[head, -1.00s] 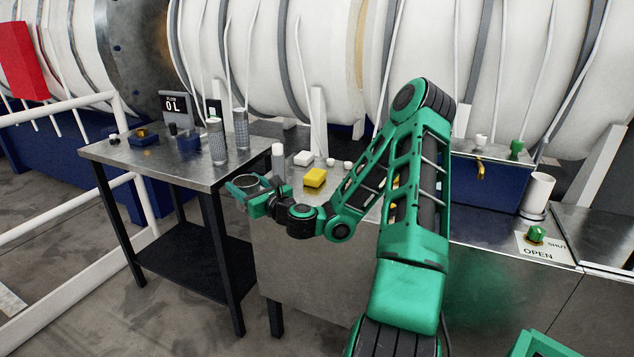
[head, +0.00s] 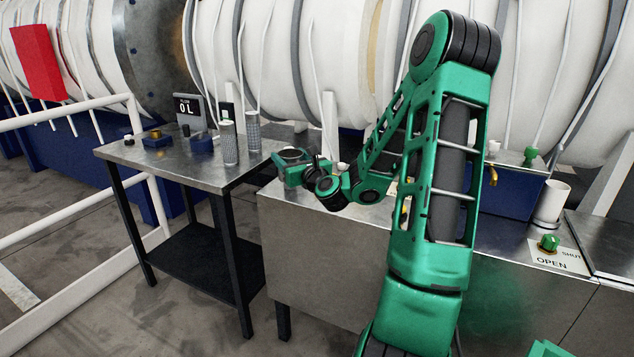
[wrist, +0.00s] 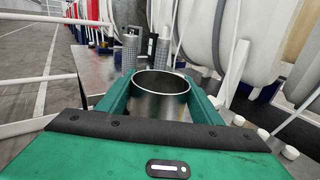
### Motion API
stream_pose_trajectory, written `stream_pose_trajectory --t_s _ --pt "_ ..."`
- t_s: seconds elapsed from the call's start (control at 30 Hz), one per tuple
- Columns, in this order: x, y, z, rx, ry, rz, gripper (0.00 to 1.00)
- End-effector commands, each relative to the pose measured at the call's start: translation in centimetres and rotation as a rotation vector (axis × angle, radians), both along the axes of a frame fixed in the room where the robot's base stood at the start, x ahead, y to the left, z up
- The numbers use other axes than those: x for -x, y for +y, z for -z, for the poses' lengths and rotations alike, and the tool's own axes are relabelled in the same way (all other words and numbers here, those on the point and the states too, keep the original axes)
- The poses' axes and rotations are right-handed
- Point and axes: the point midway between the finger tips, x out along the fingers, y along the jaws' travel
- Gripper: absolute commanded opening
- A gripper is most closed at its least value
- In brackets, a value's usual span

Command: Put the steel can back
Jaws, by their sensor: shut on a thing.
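The steel can (wrist: 160,97) is an open-topped, shiny cylinder, held upright between the two fingers of my gripper (wrist: 160,95) in the wrist view. In the head view the can's dark open top (head: 291,153) shows between the green fingers of my gripper (head: 290,165). My gripper is shut on the can, near the left edge of the steel counter (head: 300,225), just right of the side table. I cannot tell from the frames whether the can's base touches anything.
The steel side table (head: 185,168) stands to the left. On it are two mesh cylinders (head: 229,143), a small display reading 0 L (head: 187,107) and blue blocks (head: 158,139). A white railing (head: 70,118) runs on the left. The table's front is clear.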

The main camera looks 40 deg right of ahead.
Motion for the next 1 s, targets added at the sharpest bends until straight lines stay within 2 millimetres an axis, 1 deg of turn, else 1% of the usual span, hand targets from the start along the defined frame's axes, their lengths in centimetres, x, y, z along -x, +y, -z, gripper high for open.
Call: stream_pose_trajectory --t_s 0.03,0.17,0.4,0.53,0.63,0.77,1.0 --pt "0.1 -1.0 0.6 -0.008 0.001 0.004 0.3" --pt "0.4 -2.8 1.8 -0.006 0.001 0.004 0.3" --pt "0.9 -6.9 4.2 -0.004 0.0 0.003 0.3" --pt "1.1 -8.5 5.2 -0.002 0.0 0.001 0.3" --pt "1.2 -9.2 5.6 -0.002 0.0 0.0 0.3" --pt "1.2 -9.4 6.1 -0.001 0.0 -0.001 0.3" --pt "1.2 -9.4 8.6 -0.005 0.0 -0.001 0.3"
